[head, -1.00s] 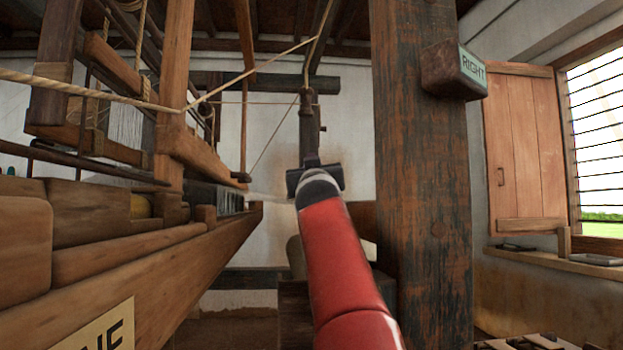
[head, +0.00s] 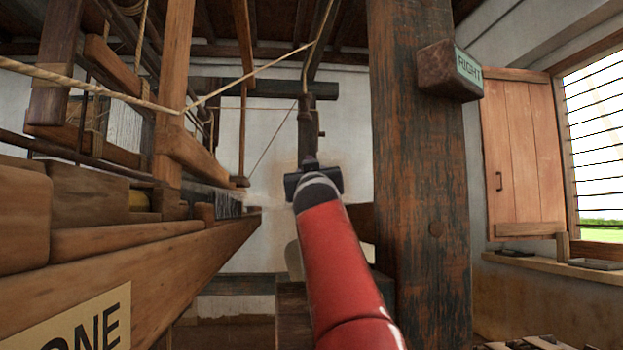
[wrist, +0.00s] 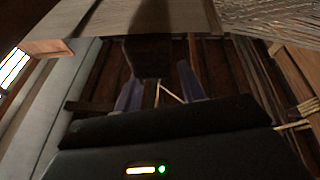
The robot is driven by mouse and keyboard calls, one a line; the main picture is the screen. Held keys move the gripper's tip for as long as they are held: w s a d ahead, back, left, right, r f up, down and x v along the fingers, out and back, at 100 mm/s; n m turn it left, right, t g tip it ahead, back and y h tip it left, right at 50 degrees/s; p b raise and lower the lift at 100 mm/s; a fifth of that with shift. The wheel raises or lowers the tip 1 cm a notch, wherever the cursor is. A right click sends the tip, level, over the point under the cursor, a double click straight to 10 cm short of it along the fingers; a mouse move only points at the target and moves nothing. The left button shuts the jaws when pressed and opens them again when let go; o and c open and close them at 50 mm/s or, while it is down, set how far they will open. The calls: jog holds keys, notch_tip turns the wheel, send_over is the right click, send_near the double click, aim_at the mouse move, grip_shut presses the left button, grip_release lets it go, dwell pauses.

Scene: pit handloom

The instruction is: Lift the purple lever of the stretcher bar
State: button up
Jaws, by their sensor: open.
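My gripper (head: 313,182) is the dark end of my red arm in the head view, to the right of the loom's cloth beam; its fingers are not distinct there. In the wrist view my gripper (wrist: 157,70) has two purplish-grey fingers standing apart. A dark, blurred block (wrist: 149,56) shows between and beyond the fingertips, below a pale cloth-like surface (wrist: 145,16). I cannot tell whether this block belongs to the stretcher bar or whether a finger touches it. I cannot make out the purple lever in either view.
The loom's wooden beam (head: 150,265) with a lettered sign (head: 85,322) runs along the left. A thick dark post (head: 425,170) with a block marked RIGHT (head: 455,70) stands close right of my arm. A rope (head: 80,84) crosses upper left. A shuttered window (head: 523,150) is far right.

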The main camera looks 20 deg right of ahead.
jog(key=b+v, duration=0.2)
jog(key=v, duration=0.4)
jog(key=shift+s+f, duration=0.1)
jog(key=shift+s, duration=0.05)
